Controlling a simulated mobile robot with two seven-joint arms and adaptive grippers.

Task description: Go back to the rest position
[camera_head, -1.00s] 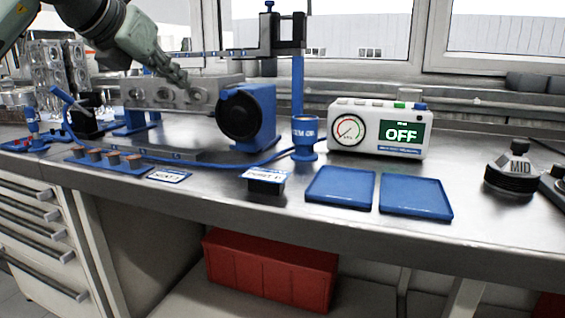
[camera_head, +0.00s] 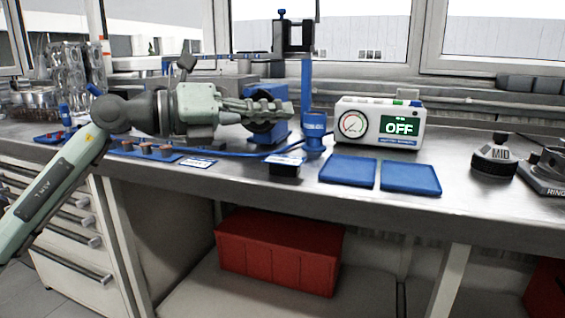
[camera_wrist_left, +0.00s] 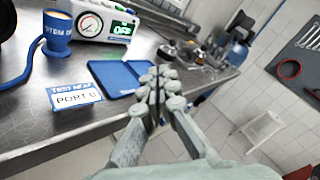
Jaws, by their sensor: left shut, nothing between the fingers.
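My left gripper (camera_head: 284,108) shows in the head view with its arm coming in from the left. It hangs in front of the blue fixture (camera_head: 268,94) and points to the right, above the bench's front part. In the left wrist view its fingers (camera_wrist_left: 158,82) are together with nothing between them. The arm and gripper hide much of the metal block and the round black face behind. My right gripper is in neither view.
The steel bench (camera_head: 320,202) carries a gauge box (camera_head: 378,124) reading OFF, a blue cup (camera_head: 314,134), two blue trays (camera_head: 347,170) and a MID-marked part (camera_head: 495,158). A red crate (camera_head: 278,252) sits below. The wrist view shows a white stool (camera_wrist_left: 262,130) on the floor.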

